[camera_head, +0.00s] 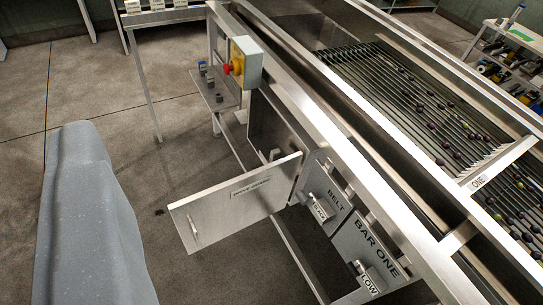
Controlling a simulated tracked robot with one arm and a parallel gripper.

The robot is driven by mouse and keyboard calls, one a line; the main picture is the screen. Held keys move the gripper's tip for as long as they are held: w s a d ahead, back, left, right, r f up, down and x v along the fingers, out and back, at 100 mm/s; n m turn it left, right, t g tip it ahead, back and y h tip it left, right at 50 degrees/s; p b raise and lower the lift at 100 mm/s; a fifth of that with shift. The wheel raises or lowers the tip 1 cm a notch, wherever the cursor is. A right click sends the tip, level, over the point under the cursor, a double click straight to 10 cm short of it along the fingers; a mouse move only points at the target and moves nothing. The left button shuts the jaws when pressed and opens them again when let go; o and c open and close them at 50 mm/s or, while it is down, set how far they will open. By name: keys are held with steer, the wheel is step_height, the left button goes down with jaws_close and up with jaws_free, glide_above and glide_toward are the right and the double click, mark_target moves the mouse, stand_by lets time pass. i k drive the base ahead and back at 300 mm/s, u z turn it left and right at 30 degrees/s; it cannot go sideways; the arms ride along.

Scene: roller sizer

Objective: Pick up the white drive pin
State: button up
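I cannot make out a white drive pin in this view. A small steel shelf (214,97) on the side of the sizer holds a few small grey and blue pieces, too small to identify. A hinged metal door (236,203) with a handle and an unreadable label stands open on the sizer's side. The compartment (268,128) behind it is partly visible, with a small pale fitting (274,155) near the door's top edge. My gripper does not show.
The roller sizer (400,95) carries dark olives on its bars. Concrete floor (150,185) left of the door is clear.

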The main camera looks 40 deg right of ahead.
mark_target(276, 154)
steer(key=u, duration=1.85)
steer(key=i, duration=2)
steer(key=z, duration=3.75)
steer(key=i, duration=0.35)
steer(key=z, duration=0.05)
